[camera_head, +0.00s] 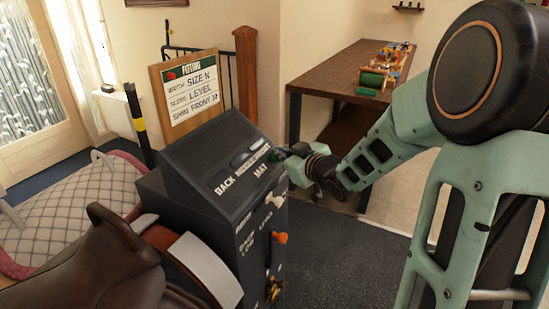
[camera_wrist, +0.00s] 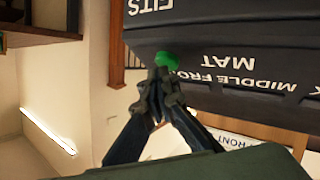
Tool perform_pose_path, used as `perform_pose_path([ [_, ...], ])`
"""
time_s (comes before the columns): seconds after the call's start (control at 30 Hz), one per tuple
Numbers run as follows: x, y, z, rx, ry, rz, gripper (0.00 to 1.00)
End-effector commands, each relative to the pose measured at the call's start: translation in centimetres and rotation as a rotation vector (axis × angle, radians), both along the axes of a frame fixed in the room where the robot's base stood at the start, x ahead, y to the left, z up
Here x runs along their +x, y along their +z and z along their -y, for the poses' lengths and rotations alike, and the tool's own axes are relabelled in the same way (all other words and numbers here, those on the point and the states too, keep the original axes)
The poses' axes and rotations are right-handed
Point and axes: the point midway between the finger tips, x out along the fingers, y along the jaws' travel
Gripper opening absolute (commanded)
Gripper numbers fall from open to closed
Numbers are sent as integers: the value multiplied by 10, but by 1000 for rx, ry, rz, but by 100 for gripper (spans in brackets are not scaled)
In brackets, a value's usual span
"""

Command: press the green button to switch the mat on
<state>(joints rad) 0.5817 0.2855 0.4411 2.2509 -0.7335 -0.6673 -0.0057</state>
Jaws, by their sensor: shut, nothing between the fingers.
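The green button (camera_wrist: 167,60) sits on the dark console (camera_head: 215,165) beside the white word MAT; in the head view only a bit of green (camera_head: 275,155) shows beside my gripper. My gripper (camera_wrist: 161,77) is shut and empty, with its fingertips right at the button and overlapping its lower edge in the wrist view. I cannot tell whether they touch it or whether the button is pushed in. In the head view my gripper (camera_head: 290,153) reaches in from the right. A quilted grey mat with a pink border (camera_head: 75,200) lies at the left.
A brown saddle (camera_head: 95,265) stands in front of the console at lower left. A wooden table (camera_head: 335,72) with colourful items is at the back. An orange knob (camera_head: 280,238) sticks out of the console's side.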

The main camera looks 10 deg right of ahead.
Motion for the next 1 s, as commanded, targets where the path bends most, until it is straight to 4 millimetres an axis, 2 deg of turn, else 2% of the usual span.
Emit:
perform_pose_path([
  [0.27, 0, 0, 0, 0, 0, -2, 0],
  [0.6, -6, 16, 9, 0, -1, -3, 0],
  [1.0, -7, 17, 10, 0, -1, -1, 0],
])
